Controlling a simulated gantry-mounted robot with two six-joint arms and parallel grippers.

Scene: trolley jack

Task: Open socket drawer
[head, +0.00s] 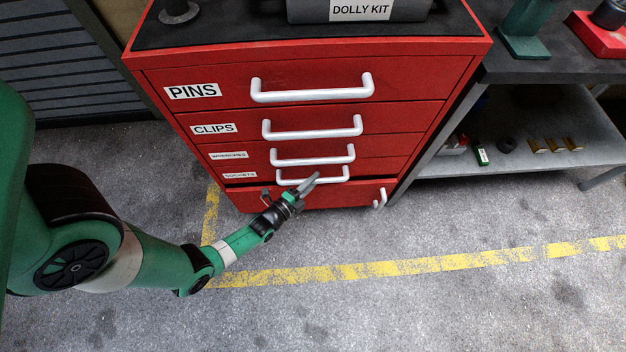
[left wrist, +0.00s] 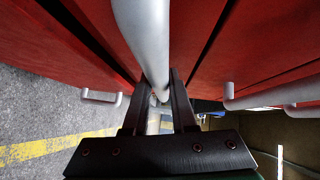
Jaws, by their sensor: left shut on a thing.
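The red cabinet (head: 230,61) stands in the middle of the head view. Its socket drawer (head: 262,181), labelled "SOCKETS" (head: 240,175), is the low one with a white bar handle (head: 334,178). A narrow dark gap runs under its front; I cannot tell how far out it stands. My left gripper (head: 308,184) is shut on this handle, which runs between the fingers in the left wrist view (left wrist: 150,40). The fingers hide part of the handle in the head view. My right gripper is not in view.
The "PINS" (head: 192,91), "CLIPS" (head: 214,128) and "WRENCHES" (head: 229,155) drawers look shut above. Below is a red front with a small handle (head: 380,199). A grey shelf bench (head: 540,105) stands at the right. The floor before the cabinet is clear, with yellow lines (head: 400,267).

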